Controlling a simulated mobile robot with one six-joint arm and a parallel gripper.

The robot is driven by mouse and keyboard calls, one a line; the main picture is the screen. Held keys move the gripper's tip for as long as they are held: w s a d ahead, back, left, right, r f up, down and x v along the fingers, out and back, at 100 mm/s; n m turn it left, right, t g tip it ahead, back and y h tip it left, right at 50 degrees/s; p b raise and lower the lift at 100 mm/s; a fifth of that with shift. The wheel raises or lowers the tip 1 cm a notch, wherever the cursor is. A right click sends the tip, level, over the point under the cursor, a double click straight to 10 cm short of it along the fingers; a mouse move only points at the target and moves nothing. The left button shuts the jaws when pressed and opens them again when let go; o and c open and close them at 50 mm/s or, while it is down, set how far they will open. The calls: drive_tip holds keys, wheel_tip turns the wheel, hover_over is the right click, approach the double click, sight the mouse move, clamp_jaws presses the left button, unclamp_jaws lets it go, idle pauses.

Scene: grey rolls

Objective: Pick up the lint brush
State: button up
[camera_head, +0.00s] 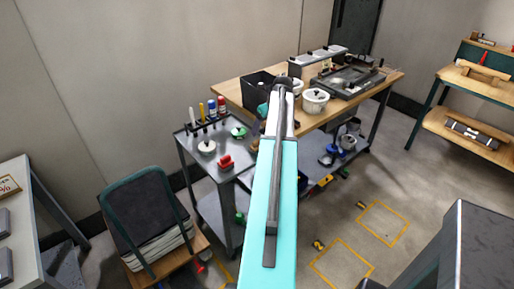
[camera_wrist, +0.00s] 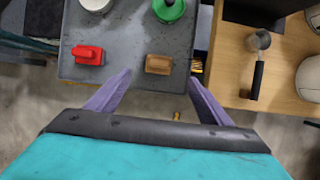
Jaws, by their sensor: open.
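A small brown, wood-coloured block (camera_wrist: 158,64) lies near the front edge of the grey cart top; it may be the lint brush, but I cannot tell for sure. A red piece with a raised grip (camera_wrist: 88,55) lies to its left, and it also shows in the head view (camera_head: 225,162). My gripper (camera_wrist: 160,77) is open and empty, its two purple fingers apart. In the wrist view the brown block appears between and just beyond the fingertips, touching neither. In the head view my arm hides the brown block and the fingers.
The grey cart (camera_head: 188,143) also carries a green roll (camera_wrist: 168,8), a white roll (camera_wrist: 95,3) and upright markers (camera_head: 212,107). A wooden workbench (camera_head: 390,80) adjoins on the right, with a black-handled tool (camera_wrist: 258,75) near its edge.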

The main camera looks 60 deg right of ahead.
sight(257, 140)
drive_tip(key=shift+p+x, duration=0.85)
drive_tip(key=shift+x, duration=3.4)
drive_tip(key=shift+s, duration=0.15)
drive_tip(key=shift+f, duration=0.1)
drive_tip(key=shift+p+x, duration=1.15)
drive_tip(key=shift+x, duration=1.4)
drive_tip(key=shift+a, duration=0.1)
drive_tip(key=shift+s, duration=0.1)
drive_tip(key=c, duration=1.2)
drive_tip(key=shift+o, duration=0.2)
drive_tip(key=shift+r+b, duration=0.7)
drive_tip(key=shift+r, duration=0.5)
drive_tip(key=s+d+r+b, duration=0.2)
drive_tip(key=s+b, duration=0.2)
drive_tip(key=s, duration=1.1)
drive_tip(key=shift+s+d+r, duration=0.25)
drive_tip(key=shift+s+r, duration=0.05)
drive_tip(key=shift+s, duration=0.1)
